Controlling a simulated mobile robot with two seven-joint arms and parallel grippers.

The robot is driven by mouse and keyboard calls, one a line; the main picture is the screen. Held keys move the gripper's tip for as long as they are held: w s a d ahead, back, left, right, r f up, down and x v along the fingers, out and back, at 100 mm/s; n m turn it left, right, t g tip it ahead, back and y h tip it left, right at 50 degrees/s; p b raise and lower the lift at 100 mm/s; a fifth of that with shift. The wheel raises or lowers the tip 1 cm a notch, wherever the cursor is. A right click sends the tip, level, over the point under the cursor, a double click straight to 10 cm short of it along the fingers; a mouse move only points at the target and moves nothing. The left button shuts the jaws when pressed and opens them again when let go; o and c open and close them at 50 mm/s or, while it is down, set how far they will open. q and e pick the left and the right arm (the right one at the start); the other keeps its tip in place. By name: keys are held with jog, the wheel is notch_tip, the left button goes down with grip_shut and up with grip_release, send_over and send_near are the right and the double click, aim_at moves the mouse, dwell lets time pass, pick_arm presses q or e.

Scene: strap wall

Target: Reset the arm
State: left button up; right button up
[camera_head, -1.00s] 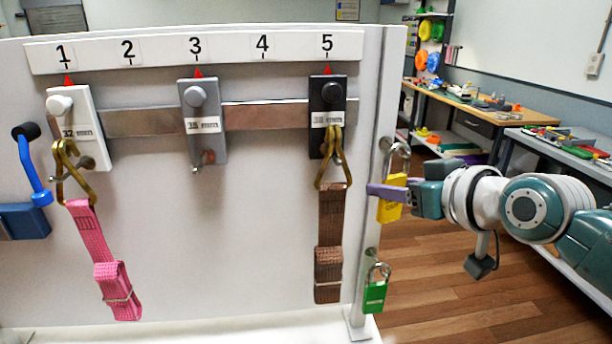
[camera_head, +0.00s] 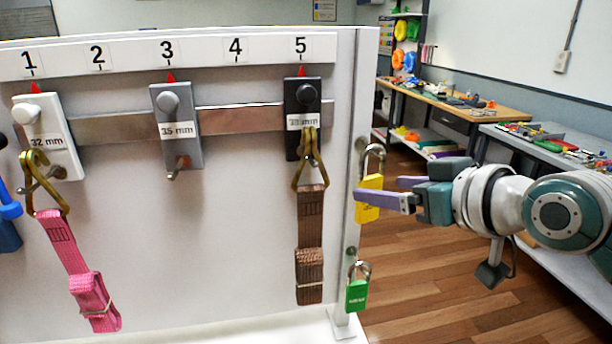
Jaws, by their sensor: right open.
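My right gripper (camera_head: 385,192) is at the right edge of the wall panel, with its purple fingers apart and pointing left. Its nearer finger overlaps the yellow padlock (camera_head: 369,205) in the picture; I cannot tell whether they touch. The yellow padlock hangs upright on the panel's edge post. My right arm (camera_head: 500,200) reaches in from the right side.
The wall panel (camera_head: 240,240) carries a white 32 mm holder (camera_head: 45,120) with a pink strap (camera_head: 85,275), a grey 35 mm holder (camera_head: 175,105) without strap, and a black holder (camera_head: 303,95) with a brown strap (camera_head: 311,240). A green padlock (camera_head: 357,294) hangs below. Workbenches (camera_head: 470,110) stand behind right.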

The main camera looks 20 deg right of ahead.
jog(key=s+a+f+n+g, duration=0.1)
jog(key=s+a+f+g, duration=0.2)
jog(key=s, duration=0.6)
jog(key=s+a+f+g, duration=0.1)
jog(key=s+a+g, duration=0.3)
jog(key=s, duration=0.4)
jog(key=s+a+f+n+g, duration=0.1)
jog(key=s+a+f+g, duration=0.25)
jog(key=s, duration=0.55)
notch_tip(320, 180, up, 27)
jog(key=p, duration=2.6)
jog(key=shift+w, duration=0.45)
jog(key=shift+a+f+t, duration=0.1)
jog(key=shift+t, duration=0.15)
